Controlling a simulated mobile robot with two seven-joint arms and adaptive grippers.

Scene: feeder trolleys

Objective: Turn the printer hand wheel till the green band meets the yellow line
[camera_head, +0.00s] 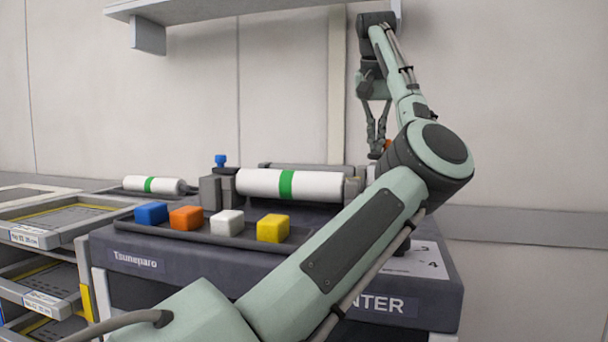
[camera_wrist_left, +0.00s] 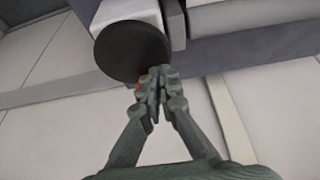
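The printer (camera_head: 370,280) has a white roll (camera_head: 255,182) lying across its top. A green band (camera_head: 287,184) runs around the roll near its middle. The hand wheel is a dark disc in the left wrist view (camera_wrist_left: 131,50), at the roll's end. In the head view my arm mostly hides it. My left gripper (camera_head: 377,150) points down at the wheel. Its fingers (camera_wrist_left: 156,92) are close together around the wheel's orange handle (camera_wrist_left: 138,85), of which only a little shows. I cannot make out the yellow line for certain. My right gripper is out of view.
A dark tray (camera_head: 190,237) on the printer's front holds blue, orange, white and yellow blocks. Another banded white roll (camera_head: 154,185) lies at the left. A trolley with shelves (camera_head: 40,232) stands at the left. A grey shelf (camera_head: 230,8) hangs above, near my raised arm.

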